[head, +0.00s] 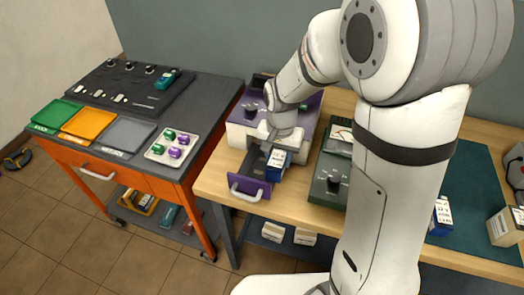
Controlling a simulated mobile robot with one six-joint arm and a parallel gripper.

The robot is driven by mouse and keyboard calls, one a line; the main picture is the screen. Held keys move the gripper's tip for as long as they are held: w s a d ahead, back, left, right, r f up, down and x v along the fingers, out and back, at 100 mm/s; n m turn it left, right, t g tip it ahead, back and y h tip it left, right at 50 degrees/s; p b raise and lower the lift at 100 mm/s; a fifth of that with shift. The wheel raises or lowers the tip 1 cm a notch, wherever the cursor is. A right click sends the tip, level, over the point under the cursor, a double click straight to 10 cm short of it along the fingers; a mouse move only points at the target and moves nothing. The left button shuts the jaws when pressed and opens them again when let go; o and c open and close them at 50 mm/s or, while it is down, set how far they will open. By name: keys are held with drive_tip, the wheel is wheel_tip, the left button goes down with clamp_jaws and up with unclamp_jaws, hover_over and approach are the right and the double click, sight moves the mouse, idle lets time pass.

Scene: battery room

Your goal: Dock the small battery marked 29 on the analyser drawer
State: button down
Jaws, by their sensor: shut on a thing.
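The purple and white analyser (237,133) stands at the left end of the wooden bench. Its drawer (262,187) is pulled out toward the front, with a white handle (245,193). My gripper (277,146) points down over the drawer. It is shut on a small blue battery with a white label (278,162). The battery is at the right side of the drawer; I cannot tell whether it touches the drawer floor. The number on its label is too small to read. My gripper hides the battery's top and part of the drawer.
A green device with a knob (327,183) stands just right of the drawer. Another blue battery (440,216) stands on the dark green mat (470,190), beyond my arm. At left, a dark cart (215,95) bears coloured trays and a white cell tray (160,160).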

drive_tip(key=w+a+f, duration=0.2)
drive_tip(key=w+a, duration=0.1)
drive_tip(key=shift+w+a+f+p, duration=0.55)
drive_tip(key=shift+w+a+f, duration=0.25)
drive_tip(key=shift+f, duration=0.2)
drive_tip(key=shift+w+f, duration=0.1)
drive_tip(key=shift+f, duration=0.15)
drive_tip(key=c, duration=0.9)
unclamp_jaws()
drive_tip(key=shift+o, duration=0.2)
